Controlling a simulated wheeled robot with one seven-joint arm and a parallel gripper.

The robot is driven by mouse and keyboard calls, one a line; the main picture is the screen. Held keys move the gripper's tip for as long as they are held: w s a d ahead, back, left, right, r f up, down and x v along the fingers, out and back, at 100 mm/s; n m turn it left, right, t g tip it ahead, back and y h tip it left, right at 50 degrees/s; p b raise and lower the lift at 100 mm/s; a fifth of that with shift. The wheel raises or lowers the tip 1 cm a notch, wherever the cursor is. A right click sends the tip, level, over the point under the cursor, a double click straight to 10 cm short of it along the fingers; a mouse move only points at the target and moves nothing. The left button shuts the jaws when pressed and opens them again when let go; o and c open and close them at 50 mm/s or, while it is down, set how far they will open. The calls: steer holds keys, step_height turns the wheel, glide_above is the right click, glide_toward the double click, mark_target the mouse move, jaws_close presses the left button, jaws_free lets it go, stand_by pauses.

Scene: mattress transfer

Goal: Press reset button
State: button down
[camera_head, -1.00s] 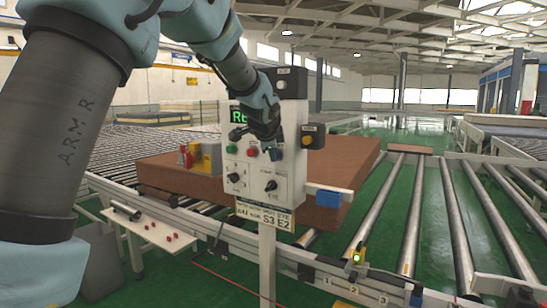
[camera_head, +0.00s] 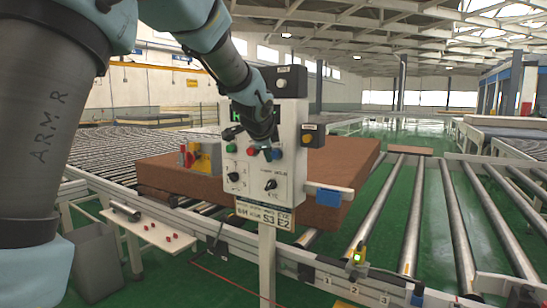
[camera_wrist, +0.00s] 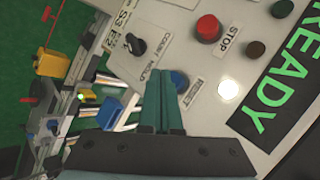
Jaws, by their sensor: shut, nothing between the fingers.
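The control panel (camera_head: 290,185) stands upright on a post, with a row of buttons below its green display. The blue reset button (camera_wrist: 179,80) sits beside the RESET label (camera_wrist: 198,84) in the wrist view, partly covered by my fingertips. In the head view, a blue spot (camera_head: 276,154) shows right of the red button, just by my gripper. My gripper (camera_wrist: 161,78) is shut and empty, its fingertips over the panel face close to the blue button. I cannot tell whether they touch it. The gripper also shows in the head view (camera_head: 268,143).
The red STOP button (camera_wrist: 208,28), a lit white button (camera_wrist: 228,90) and a black knob (camera_wrist: 132,43) are close by. A yellow-lit box (camera_head: 313,136) juts from the panel's right side. A brown mattress (camera_head: 160,172) lies on rollers behind it.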

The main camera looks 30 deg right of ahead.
steer(key=s+a, duration=0.1)
steer(key=a, duration=0.1)
steer(key=s+a+b, duration=0.1)
steer(key=a, duration=0.1)
steer(key=shift+s+a, duration=0.2)
stand_by(0.3)
stand_by(0.6)
steer(key=a+f+n+g+y, duration=0.15)
steer(key=a+f+n, duration=0.35)
steer(key=a, duration=0.5)
steer(key=a+f+n+g+y, duration=0.15)
steer(key=a+f+n, duration=0.35)
steer(key=a, duration=0.6)
steer(key=s+a+f+n+g+y, duration=0.1)
steer(key=s+a+f+n, duration=0.4)
steer(key=a, duration=0.4)
steer(key=s+a+f+n+g+y, duration=0.1)
steer(key=s+a+f+n+g, duration=0.1)
steer(key=s+a+f+n, duration=0.3)
steer(key=s+a+n, duration=0.2)
steer(key=s+a, duration=0.2)
steer(key=shift+f+y, duration=0.25)
steer(key=shift+y, duration=0.15)
